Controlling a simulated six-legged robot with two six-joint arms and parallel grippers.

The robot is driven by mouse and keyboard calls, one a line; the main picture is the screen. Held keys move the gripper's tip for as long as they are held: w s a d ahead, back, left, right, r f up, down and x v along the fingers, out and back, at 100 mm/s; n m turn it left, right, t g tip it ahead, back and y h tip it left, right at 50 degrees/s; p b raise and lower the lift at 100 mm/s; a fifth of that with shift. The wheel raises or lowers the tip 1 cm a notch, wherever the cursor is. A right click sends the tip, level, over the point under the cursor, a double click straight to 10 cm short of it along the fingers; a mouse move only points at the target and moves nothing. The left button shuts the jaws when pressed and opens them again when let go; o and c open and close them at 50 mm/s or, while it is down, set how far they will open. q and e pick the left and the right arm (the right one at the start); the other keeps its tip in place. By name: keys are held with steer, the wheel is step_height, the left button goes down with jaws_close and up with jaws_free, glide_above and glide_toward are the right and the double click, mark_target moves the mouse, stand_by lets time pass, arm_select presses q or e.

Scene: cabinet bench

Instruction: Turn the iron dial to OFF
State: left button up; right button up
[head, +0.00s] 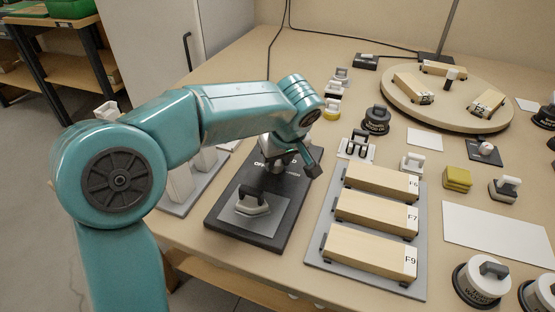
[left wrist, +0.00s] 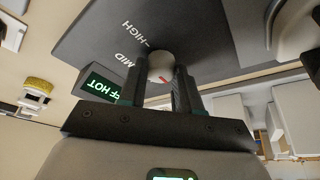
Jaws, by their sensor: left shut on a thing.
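The iron dial is a pale round knob (left wrist: 160,64) on a dark panel (left wrist: 200,38) in the left wrist view. HIGH and MID are printed left of the knob. A small lit display (left wrist: 101,87) beside them reads HOT after partly hidden letters. My left gripper (left wrist: 158,84) is shut on the knob, one finger on each side. In the head view my left gripper (head: 284,158) is over the far part of the dark base (head: 220,221) and hides most of the dial. My right gripper is out of view.
A small iron with a dark handle (head: 252,203) sits on the base's grey plate, close in front of my gripper. A tray (head: 320,253) with wooden blocks lies to the right. Several small items and a round turntable (head: 393,96) stand behind.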

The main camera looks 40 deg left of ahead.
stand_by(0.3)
arm_select(q)
steer(key=o, duration=1)
steer(key=shift+o, duration=0.2)
steer(key=p+v, duration=0.5)
steer(key=v, duration=1.1)
steer(key=shift+r, duration=0.15)
